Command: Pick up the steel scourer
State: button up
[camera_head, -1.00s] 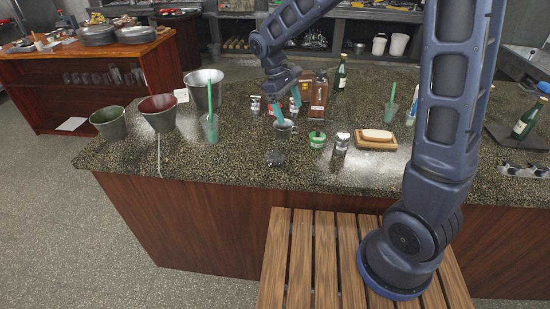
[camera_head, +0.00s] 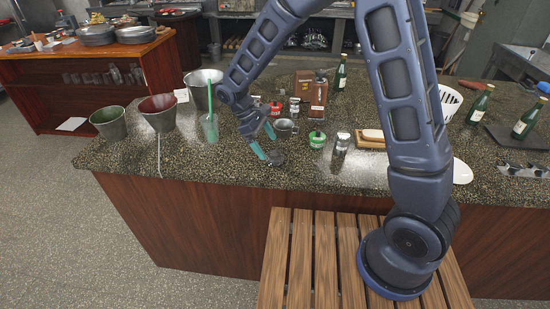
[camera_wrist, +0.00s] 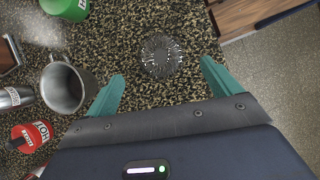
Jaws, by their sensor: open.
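The steel scourer is a small round grey wire tangle (camera_wrist: 162,55) on the dark speckled counter. In the wrist view it lies beyond my fingertips, roughly centred between them. In the head view the scourer (camera_head: 277,158) shows near the counter's front edge, just right of my fingers. My gripper (camera_head: 266,144) is low over the counter with its teal fingers spread. In the wrist view my gripper (camera_wrist: 160,82) is open and empty, with nothing between the fingers.
A metal mug (camera_wrist: 66,88) stands close to the left finger in the wrist view. A cup with a green straw (camera_head: 210,126) is left. The front edge is close.

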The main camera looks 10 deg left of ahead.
aim_at(275, 154)
jog(key=x, duration=0.4)
jog(key=shift+s+d, duration=0.25)
jog(key=shift+d, duration=0.25)
jog(key=shift+d+f, duration=0.25)
jog(key=shift+f, duration=0.15)
jog(key=c, duration=1.1)
